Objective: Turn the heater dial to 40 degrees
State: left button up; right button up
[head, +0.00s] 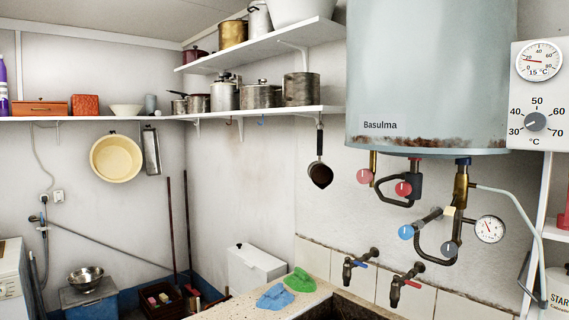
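The heater dial (535,121) is a dark grey round knob on a white control panel (519,88) at the right edge of the head view. Its printed scale runs from 30 at the lower left, through 40, 50 and 60, to 70 at the right. The knob's pointer seems to face the left, low side near 30, but it is small. A round gauge (540,61) above it is labelled 15 °C. The panel is beside the pale blue Basulma heater tank (430,70). Neither of my grippers is in view.
Pipes with red and blue valve handles (403,188) hang under the tank, with a pressure gauge (489,229) beside them. Two taps (407,284) are above the stone trough (356,307). A shelf unit (545,235) stands below the panel. The space before the dial looks clear.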

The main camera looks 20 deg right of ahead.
aim_at(535, 122)
jog(key=z, duration=1.4)
